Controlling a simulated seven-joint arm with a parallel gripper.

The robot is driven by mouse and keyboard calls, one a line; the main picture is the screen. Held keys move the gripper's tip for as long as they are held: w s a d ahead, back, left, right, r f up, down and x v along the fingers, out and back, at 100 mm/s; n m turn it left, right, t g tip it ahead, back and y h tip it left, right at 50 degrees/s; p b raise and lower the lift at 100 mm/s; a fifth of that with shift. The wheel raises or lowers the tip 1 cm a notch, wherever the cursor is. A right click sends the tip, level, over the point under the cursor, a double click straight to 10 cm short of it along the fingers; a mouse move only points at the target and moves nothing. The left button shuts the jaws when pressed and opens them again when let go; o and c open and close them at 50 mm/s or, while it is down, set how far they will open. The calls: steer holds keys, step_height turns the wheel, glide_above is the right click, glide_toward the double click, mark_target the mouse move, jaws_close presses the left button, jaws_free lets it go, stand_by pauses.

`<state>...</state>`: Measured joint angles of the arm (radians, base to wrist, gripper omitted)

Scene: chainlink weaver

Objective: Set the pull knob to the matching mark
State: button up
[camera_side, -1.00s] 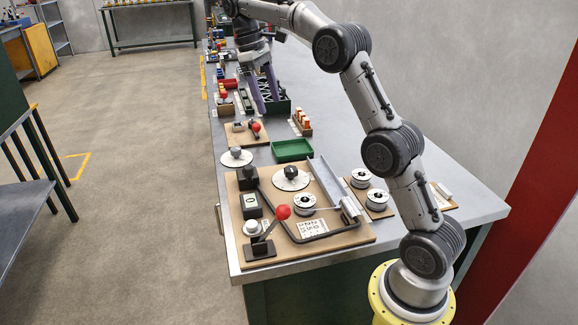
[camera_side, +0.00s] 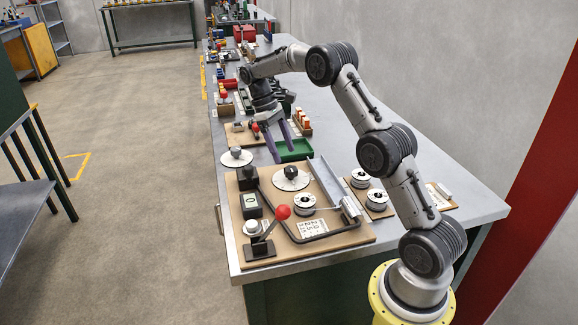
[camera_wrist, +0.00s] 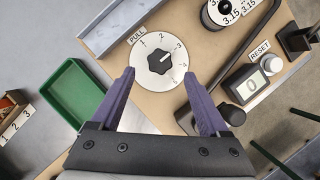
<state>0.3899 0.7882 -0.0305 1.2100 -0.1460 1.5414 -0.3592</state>
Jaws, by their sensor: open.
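The pull knob (camera_wrist: 159,63) is a black lobed knob on a round white dial (camera_wrist: 140,72) labelled PULL, with numbered marks along its upper and right edge. A small pale line on the knob points up and right, roughly between marks 2 and 3; the exact setting is hard to read. In the side view the knob (camera_side: 291,172) sits at the back of the brown board. My gripper (camera_wrist: 158,76) is open and empty, its purple fingers pointing toward the dial from either side in the wrist view. In the side view my gripper (camera_side: 284,155) hangs above and behind the dial.
Beside the dial are a counter labelled RESET (camera_wrist: 247,86), a spool marked 3.15 (camera_wrist: 228,12), a metal rail (camera_wrist: 112,22) and a red-knobbed lever (camera_side: 283,212). A printed card (camera_side: 312,227) lies in front. A green tray (camera_wrist: 75,92) stands behind the board.

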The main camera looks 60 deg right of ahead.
mark_target(290, 168)
steer(key=x, duration=0.5)
steer(key=shift+s+f, duration=0.1)
steer(key=shift+f, duration=0.25)
jaws_close()
steer(key=shift+m, duration=0.4)
steer(key=m+y, duration=0.1)
steer(key=m, duration=0.2)
steer(key=shift+d+m+t+y, duration=0.15)
steer(key=shift+m+t+y, duration=0.15)
steer(key=shift+y, duration=0.1)
steer(key=shift+m+t+y, duration=0.4)
steer(key=shift+m+y, duration=0.2)
steer(key=shift+m, duration=1.6)
steer(key=shift+d, duration=0.1)
